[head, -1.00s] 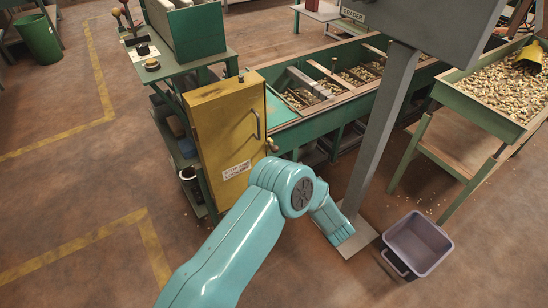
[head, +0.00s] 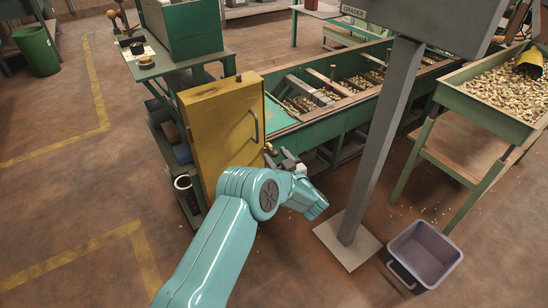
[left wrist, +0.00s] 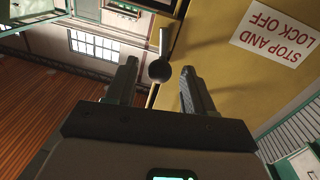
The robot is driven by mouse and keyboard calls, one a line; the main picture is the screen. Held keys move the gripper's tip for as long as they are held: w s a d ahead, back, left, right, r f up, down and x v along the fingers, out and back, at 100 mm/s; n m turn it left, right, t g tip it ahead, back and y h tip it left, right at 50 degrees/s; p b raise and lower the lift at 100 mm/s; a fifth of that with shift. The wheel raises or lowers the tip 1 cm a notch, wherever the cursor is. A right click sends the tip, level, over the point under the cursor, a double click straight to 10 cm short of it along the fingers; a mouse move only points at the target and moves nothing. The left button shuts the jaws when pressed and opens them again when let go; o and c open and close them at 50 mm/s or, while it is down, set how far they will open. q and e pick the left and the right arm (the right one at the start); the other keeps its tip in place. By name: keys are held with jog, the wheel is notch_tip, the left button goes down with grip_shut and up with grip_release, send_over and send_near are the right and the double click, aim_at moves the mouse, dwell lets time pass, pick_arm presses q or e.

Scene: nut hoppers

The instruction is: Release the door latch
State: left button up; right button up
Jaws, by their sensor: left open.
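A yellow cabinet door (head: 222,135) carries a grey pull handle (head: 254,128). Low on its right edge is a small latch knob (head: 270,149), which appears brownish in the head view. In the left wrist view the latch shows as a dark round knob (left wrist: 159,71) with a pale bar (left wrist: 164,40) beyond it. My left gripper (head: 283,160) is open just beside the knob. In the left wrist view the knob appears between my left fingertips (left wrist: 158,76), with gaps on both sides; contact cannot be told. My right gripper is out of view.
A "STOP AND LOCK OFF" label (left wrist: 276,41) is on the yellow door. A grey post (head: 383,140) stands right of my arm, with a grey bin (head: 425,253) beyond its base. Green hopper troughs (head: 340,118) lie behind. The floor at left is mostly clear.

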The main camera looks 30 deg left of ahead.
pick_arm(q)
jog(key=shift+x, duration=1.15)
jog(key=shift+c, duration=0.3)
grip_shut()
jog(key=shift+w+d+r+m+p, duration=0.15)
jog(key=shift+r+m+p, duration=0.15)
jog(key=shift+m, duration=0.3)
jog(key=shift+w+f+m+p, duration=0.25)
jog(key=shift+m+p, duration=0.1)
jog(key=shift+m, duration=0.55)
jog(key=shift+o, duration=0.3)
grip_release()
